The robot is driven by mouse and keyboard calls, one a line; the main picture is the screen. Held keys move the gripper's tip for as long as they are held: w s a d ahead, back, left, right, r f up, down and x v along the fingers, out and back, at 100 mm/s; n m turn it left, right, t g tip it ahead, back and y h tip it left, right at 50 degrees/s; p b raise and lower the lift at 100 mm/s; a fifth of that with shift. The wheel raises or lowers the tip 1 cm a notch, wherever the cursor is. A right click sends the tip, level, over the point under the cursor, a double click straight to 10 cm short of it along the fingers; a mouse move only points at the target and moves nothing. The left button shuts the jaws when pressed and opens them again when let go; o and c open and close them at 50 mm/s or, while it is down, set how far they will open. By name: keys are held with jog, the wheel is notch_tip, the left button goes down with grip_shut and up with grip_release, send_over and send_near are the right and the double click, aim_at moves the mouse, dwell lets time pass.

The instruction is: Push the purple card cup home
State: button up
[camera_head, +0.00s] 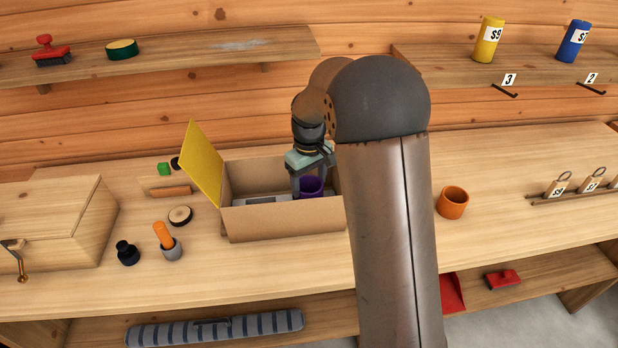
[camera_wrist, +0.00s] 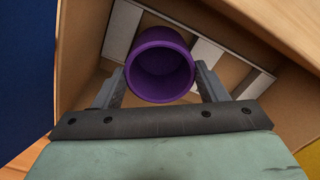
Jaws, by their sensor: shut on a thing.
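The purple card cup (camera_head: 311,186) is inside the open cardboard box (camera_head: 285,222), towards its right end. In the wrist view the cup (camera_wrist: 160,66) shows its round open mouth. My gripper (camera_head: 312,178) reaches down into the box, and its fingers (camera_wrist: 160,80) are on either side of the cup, shut on it. Pale strips (camera_wrist: 193,52) lie in the box beneath and beside the cup. I cannot tell whether the cup touches the box floor.
A yellow flap (camera_head: 201,163) stands up at the box's left. An orange cup (camera_head: 453,202) stands on the bench to the right. A dark knob (camera_head: 127,253), an orange-handled tool (camera_head: 167,241) and a wooden chest (camera_head: 55,222) are at the left. My arm hides part of the bench.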

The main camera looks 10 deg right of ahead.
jog(key=shift+f, duration=0.3)
dwell(0.6)
jog(key=shift+f+b, duration=0.8)
jog(key=shift+f, duration=0.25)
jog(key=shift+f, duration=0.3)
jog(key=o, duration=1.1)
jog(key=shift+r, duration=0.1)
jog(key=shift+o, duration=0.2)
